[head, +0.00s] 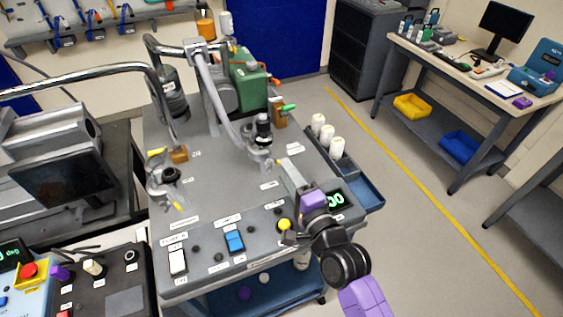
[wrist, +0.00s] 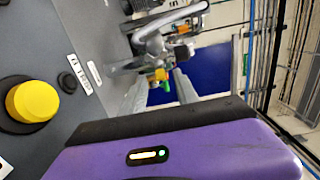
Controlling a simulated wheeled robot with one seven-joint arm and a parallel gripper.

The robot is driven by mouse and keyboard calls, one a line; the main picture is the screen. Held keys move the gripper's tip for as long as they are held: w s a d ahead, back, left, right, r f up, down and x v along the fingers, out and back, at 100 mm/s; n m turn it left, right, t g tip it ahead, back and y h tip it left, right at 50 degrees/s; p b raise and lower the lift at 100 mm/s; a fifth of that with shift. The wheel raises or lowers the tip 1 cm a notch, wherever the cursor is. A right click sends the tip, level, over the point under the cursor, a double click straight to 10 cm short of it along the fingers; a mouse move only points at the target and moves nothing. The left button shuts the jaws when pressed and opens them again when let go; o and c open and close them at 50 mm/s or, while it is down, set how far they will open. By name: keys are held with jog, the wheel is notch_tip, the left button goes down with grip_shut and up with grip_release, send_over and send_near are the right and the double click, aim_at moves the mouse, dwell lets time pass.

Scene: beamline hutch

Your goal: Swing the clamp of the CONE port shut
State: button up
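Two port fittings stand on the grey pump cart in the head view. The left port (head: 168,180) has a grey clamp with yellow-tipped parts spread apart around it. The right port (head: 262,145) has a dark-topped fitting with grey clamp parts at its base. The labels are too small to read, so I cannot tell which is CONE. My gripper (head: 285,170) is above the cart top, just right of and nearer than the right port. In the wrist view, my gripper (wrist: 160,85) shows two grey fingers apart with nothing between them. A metal port fitting (wrist: 150,45) is beyond them.
A bent metal pipe (head: 90,88) arches to the left port, and a grey hose (head: 215,95) runs to the right one. A yellow button (head: 284,225) and blue switch (head: 235,242) are on the front panel. White bottles (head: 337,147) stand at the cart's right side.

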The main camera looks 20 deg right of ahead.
aim_at(263, 157)
jog(key=shift+w+a, duration=0.1)
jog(key=shift+w, duration=1.9)
grip_shut()
